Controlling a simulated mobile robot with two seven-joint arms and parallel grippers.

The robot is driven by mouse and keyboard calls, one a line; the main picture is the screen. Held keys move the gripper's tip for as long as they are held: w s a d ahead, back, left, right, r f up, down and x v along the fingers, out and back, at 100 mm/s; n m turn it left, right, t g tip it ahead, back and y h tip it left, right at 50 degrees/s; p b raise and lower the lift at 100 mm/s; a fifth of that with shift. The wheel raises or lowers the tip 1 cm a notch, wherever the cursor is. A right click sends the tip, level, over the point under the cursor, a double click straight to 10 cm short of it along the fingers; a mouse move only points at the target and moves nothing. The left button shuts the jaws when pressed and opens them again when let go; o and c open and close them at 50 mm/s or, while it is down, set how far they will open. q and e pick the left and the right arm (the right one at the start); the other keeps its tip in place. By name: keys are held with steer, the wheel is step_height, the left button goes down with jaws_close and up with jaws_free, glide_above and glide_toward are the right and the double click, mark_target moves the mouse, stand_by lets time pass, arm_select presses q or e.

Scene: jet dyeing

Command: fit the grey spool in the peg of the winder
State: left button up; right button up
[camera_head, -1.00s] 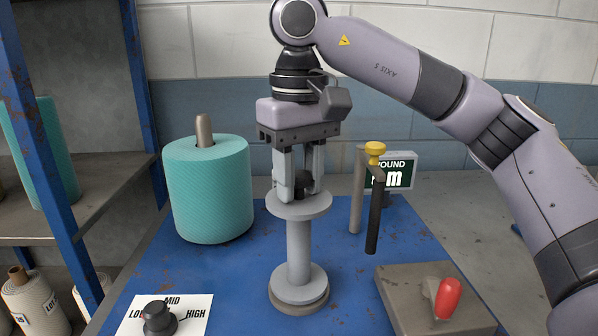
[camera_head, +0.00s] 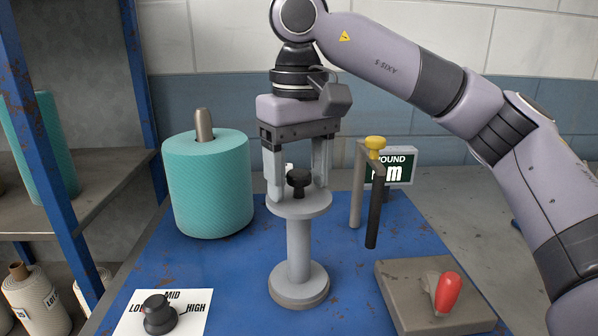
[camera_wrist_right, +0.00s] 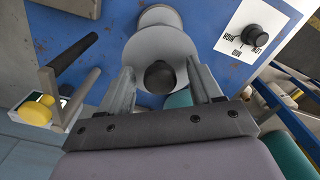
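The grey spool (camera_head: 299,245) stands upright on the blue winder table, with a wide flange at its top and a round base at its bottom. A black knob (camera_head: 299,183) sticks up from the centre of its top flange. The peg itself is hidden inside the spool. My right gripper (camera_head: 298,194) is open above the top flange, its fingers on either side of the black knob and apart from it. The right wrist view shows the spool's flange (camera_wrist_right: 182,48) and the knob (camera_wrist_right: 160,78) between the spread fingers. My left gripper is not in view.
A teal yarn package (camera_head: 208,190) stands on a post at the left. A bent bar with a yellow knob (camera_head: 375,143) rises to the right, before a counter display (camera_head: 400,170). A red lever (camera_head: 447,293) is at front right, a black dial (camera_head: 159,314) at front left.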

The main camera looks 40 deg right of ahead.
step_height(320, 180, up, 7)
steer(key=p, duration=0.3)
steer(key=shift+r, duration=0.1)
stand_by(0.6)
